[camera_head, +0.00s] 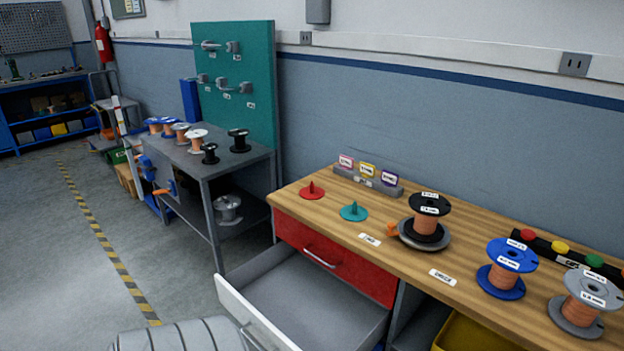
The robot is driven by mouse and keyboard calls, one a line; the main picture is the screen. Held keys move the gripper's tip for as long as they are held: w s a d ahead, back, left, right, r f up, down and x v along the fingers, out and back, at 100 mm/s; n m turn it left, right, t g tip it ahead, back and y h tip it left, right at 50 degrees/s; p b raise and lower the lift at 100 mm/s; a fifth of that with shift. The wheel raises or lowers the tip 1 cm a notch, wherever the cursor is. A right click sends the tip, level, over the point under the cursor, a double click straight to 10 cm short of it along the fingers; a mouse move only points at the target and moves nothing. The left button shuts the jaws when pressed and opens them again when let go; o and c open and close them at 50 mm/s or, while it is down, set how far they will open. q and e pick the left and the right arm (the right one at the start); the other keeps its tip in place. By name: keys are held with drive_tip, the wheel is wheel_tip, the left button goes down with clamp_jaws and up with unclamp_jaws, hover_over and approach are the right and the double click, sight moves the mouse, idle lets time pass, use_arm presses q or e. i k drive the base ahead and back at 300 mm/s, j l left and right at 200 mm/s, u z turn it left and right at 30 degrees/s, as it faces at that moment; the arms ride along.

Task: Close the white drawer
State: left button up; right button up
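The white drawer (258,318) is pulled far out of the wooden workbench, below a shut red drawer (330,262). Its white front panel faces the lower left and carries a metal handle, partly cut off by the bottom edge of the picture. The grey inside of the drawer looks empty where it shows. Neither of my grippers is in view.
The wooden bench top (385,262) holds a black-flanged spool (428,215), a blue spool (507,268), a grey spool (583,300), and red and teal spindles. A grey metal table (215,168) with spools stands left. Open floor (60,260) lies left of the drawer.

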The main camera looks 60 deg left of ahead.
sight(286, 299)
drive_tip(key=u, duration=2.25)
